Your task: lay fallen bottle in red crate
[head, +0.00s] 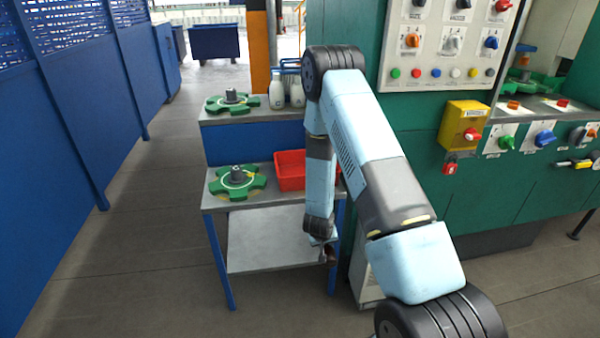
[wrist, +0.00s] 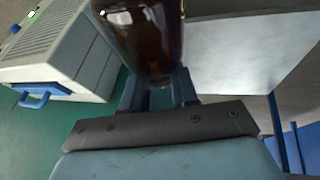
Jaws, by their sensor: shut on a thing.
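An amber bottle (wrist: 148,40) shows large at the top of the wrist view, dark brown and glossy, with its upper part cut off by the frame. My gripper (wrist: 158,88) is shut on it, with a dark finger on each side. In the head view my gripper (head: 327,250) hangs low at the right end of the shelf rack, and only a small dark brown part of the bottle shows there. The red crate (head: 290,171) stands on the middle shelf, above and left of my gripper. My arm hides the crate's right side.
A green star-shaped part (head: 225,187) sits left of the crate, and another (head: 218,105) is on the top shelf near white bottles (head: 277,94). The lower grey shelf (head: 262,240) looks bare. A pale ventilated box (wrist: 60,45) is close by in the wrist view.

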